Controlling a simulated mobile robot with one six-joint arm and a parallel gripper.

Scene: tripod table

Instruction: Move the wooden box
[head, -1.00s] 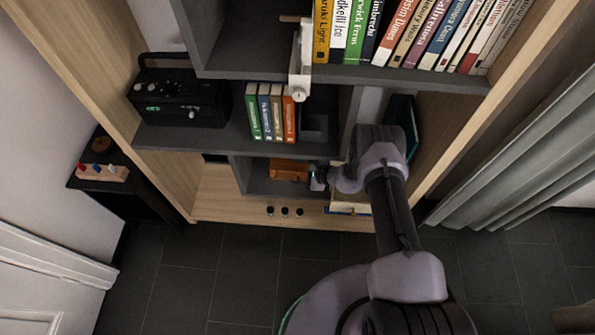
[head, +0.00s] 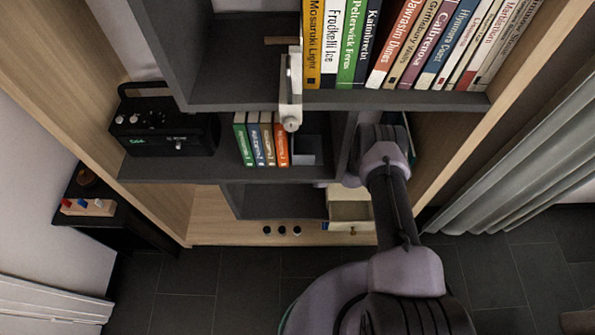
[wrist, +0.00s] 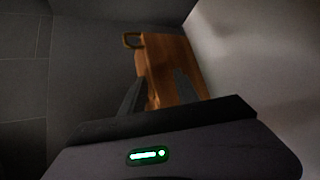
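The wooden box (wrist: 171,52) is orange-brown with a handle-like loop at its far left corner. In the wrist view it lies just ahead of my gripper (wrist: 160,75). The two fingers are apart. The left finger is at the box's left edge and the right finger overlaps its top, with some of the box showing to the right of it. I cannot tell whether either finger touches it. In the head view neither the box nor my gripper shows; the shelves and my arm hide that area.
The grey shelf unit (head: 280,200) holds a black radio (head: 165,133), several small books (head: 260,140) and a row of large books (head: 400,45) above. A pale drawer-like box (head: 350,212) is beside my arm. Three small dark knobs (head: 282,230) sit on the bottom board.

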